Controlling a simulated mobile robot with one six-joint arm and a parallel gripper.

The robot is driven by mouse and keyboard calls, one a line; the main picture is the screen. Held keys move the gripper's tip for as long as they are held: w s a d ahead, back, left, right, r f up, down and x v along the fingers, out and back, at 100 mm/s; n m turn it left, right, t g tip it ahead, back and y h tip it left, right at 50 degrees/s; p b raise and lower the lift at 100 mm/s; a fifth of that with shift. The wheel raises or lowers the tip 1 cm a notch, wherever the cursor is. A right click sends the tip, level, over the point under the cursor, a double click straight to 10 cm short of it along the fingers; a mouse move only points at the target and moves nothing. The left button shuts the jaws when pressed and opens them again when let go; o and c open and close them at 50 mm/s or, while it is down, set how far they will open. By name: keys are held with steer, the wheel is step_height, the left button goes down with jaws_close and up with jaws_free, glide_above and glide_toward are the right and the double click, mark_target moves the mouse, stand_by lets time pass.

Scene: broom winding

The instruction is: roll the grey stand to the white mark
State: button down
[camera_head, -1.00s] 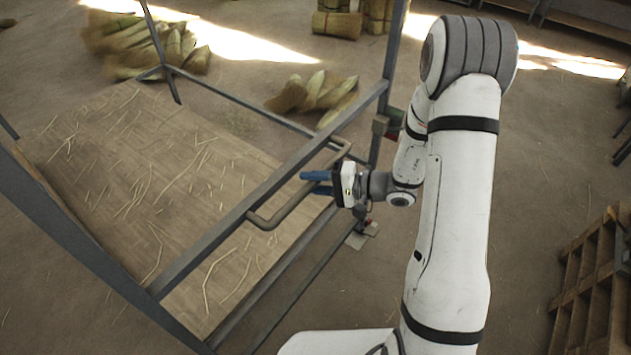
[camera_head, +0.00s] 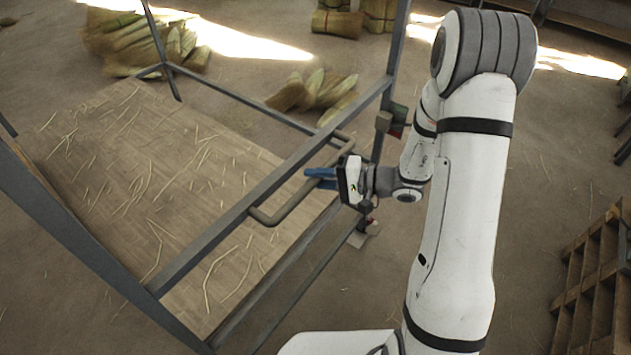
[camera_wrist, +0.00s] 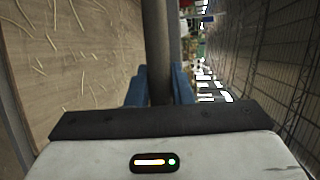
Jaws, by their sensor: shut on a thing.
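The grey stand (camera_head: 222,235) is a metal frame around a wooden deck (camera_head: 150,185) strewn with straw. A bent handle bar (camera_head: 292,203) sticks out from its near side rail. My gripper (camera_head: 322,179) has blue fingers around this bar in the head view. In the wrist view the bar (camera_wrist: 157,50) runs between the blue fingers (camera_wrist: 160,92), which are shut on it. Part of the grip is hidden by the gripper body. I see no white mark that I can tell from the sunlit patches on the floor.
Bundles of straw (camera_head: 318,92) lie on the floor beyond the stand, with more at the back (camera_head: 140,42). A wooden pallet (camera_head: 595,275) stands at the right. The floor right of my arm (camera_head: 545,150) is mostly bare.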

steer(key=shift+s+d, duration=0.25)
steer(key=shift+d, duration=0.05)
steer(key=c, duration=1.6)
jaws_free()
steer(key=shift+w+a, duration=0.15)
steer(key=shift+a, duration=0.05)
steer(key=o, duration=0.3)
steer(key=shift+d, duration=0.1)
steer(key=b+v, duration=0.1)
steer(key=v, duration=0.6)
steer(key=shift+d+b, duration=0.3)
steer(key=shift+r, duration=0.1)
